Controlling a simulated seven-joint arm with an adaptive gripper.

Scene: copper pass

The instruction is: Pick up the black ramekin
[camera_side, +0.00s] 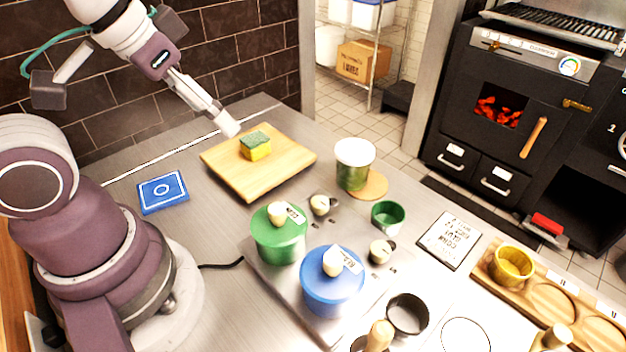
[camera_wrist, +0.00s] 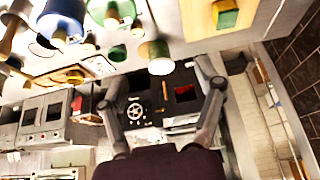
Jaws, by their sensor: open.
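The black ramekin (camera_side: 407,314) stands upright on the steel counter near the lower middle of the side view. It looks empty and lies just right of the blue lidded pot. I cannot pick it out with certainty in the wrist view. My gripper (camera_side: 228,128) is high at the upper left of the side view, over the far left edge of the cutting board, well away from the ramekin. In the wrist view my gripper (camera_wrist: 163,88) has its two fingers spread wide with nothing between them.
A blue pot (camera_side: 332,286) and a green pot (camera_side: 279,240) stand close together on a hob. A green ramekin (camera_side: 388,218) and a white-topped can (camera_side: 353,172) are behind. A wooden tray (camera_side: 497,285) holds a yellow ramekin (camera_side: 511,266). A sponge (camera_side: 255,147) sits on the cutting board (camera_side: 285,172).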

